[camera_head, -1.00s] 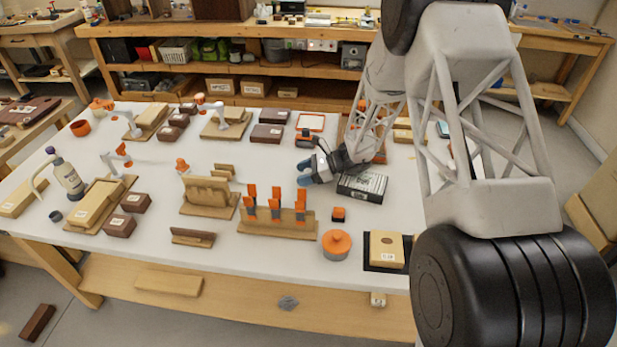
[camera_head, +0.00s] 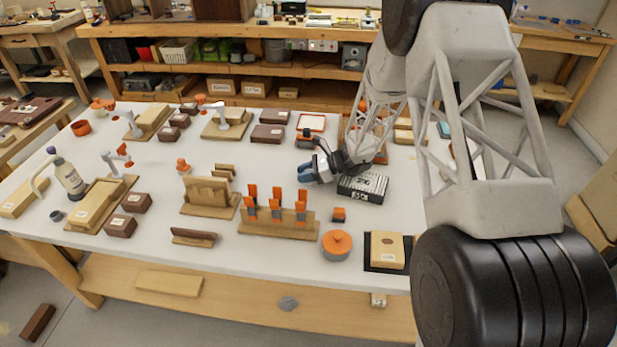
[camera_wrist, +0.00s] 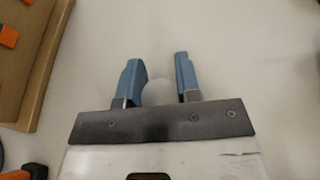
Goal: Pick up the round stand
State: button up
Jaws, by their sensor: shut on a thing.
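My gripper (camera_wrist: 157,64) has two blue fingers on either side of a small pale round thing, which I take to be the round stand (camera_wrist: 157,92). The stand sits deep between the fingers, near their base, and is nearly the same colour as the white table. The fingers are shut on it. In the head view my gripper (camera_head: 306,172) is low over the middle of the table, pointing left. I cannot make out the stand in that view, and I cannot tell whether it touches the table.
A black-and-silver box (camera_head: 362,187) lies close to the right of my gripper. A wooden rack with orange-topped pieces (camera_head: 278,224) stands in front. An orange-lidded pot (camera_head: 336,245) is nearer the front edge. White table is bare left of my gripper.

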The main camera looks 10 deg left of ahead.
jog(key=shift+r, duration=0.15)
notch_tip(320, 180, up, 10)
dwell(0.7)
